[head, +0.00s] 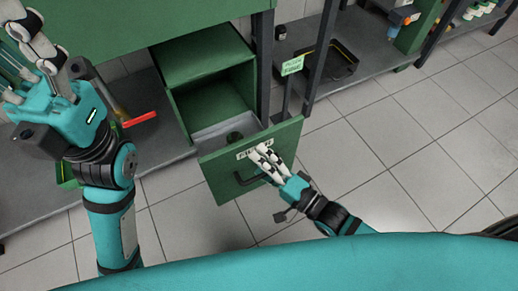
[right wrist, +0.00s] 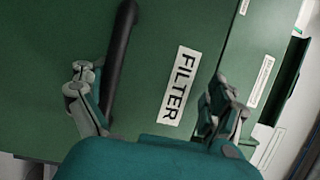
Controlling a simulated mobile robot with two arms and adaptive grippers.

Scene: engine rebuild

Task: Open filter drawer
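The filter drawer (head: 222,172) is pulled out of its green cabinet, and its inside shows from above. Its front carries a white FILTER label (right wrist: 180,85) and a black bar handle (right wrist: 121,45); the handle also shows in the head view (head: 246,180). My right gripper (head: 262,158) is at the drawer front. In the right wrist view its fingers (right wrist: 152,98) are spread, with the handle close to the left finger and the label between them. Whether a finger touches the handle I cannot tell. My left gripper (head: 22,52) is raised at the left, fingers apart, empty and away from the drawer.
A round dark thing (head: 234,137) lies in the drawer. A green table (head: 150,22) is above the cabinet. A red object (head: 139,119) lies on the lower shelf at left. A black tray (head: 340,62) is on the shelf at right. Tiled floor (head: 400,150) at right is clear.

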